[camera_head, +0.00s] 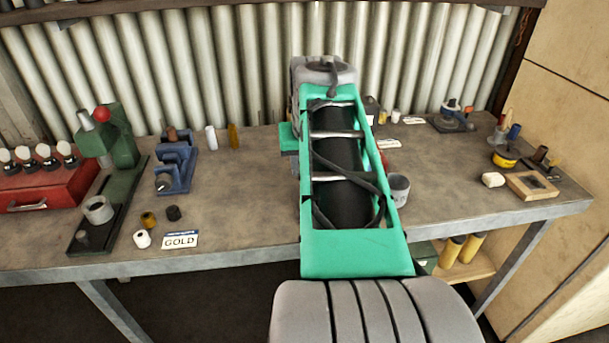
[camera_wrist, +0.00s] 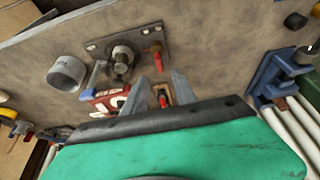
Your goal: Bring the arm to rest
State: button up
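My arm reaches out over the workbench (camera_head: 255,180) in the head view, and its end hides my gripper there. In the wrist view my gripper (camera_wrist: 157,78) shows as two grey fingers standing apart in front of the green palm. No object is clearly held between them. A small red and black thing shows in the gap, and I cannot tell how far beyond the fingers it lies. A metal plate with a round fitting and a red-handled part (camera_wrist: 124,55) lies past the fingertips. A red and white thing (camera_wrist: 103,98) is left of the fingers.
A red case (camera_head: 45,187), a green press (camera_head: 118,140), a blue fixture (camera_head: 176,165) and a GOLD label (camera_head: 180,240) are left of my arm. A grey cup (camera_head: 398,188) stands close on its right. A wooden box (camera_head: 532,186) sits near the right edge. Corrugated wall stands behind.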

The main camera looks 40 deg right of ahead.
jog(key=shift+s+a+r, duration=0.1)
jog(key=shift+s+r, duration=0.05)
jog(key=shift+r, duration=0.3)
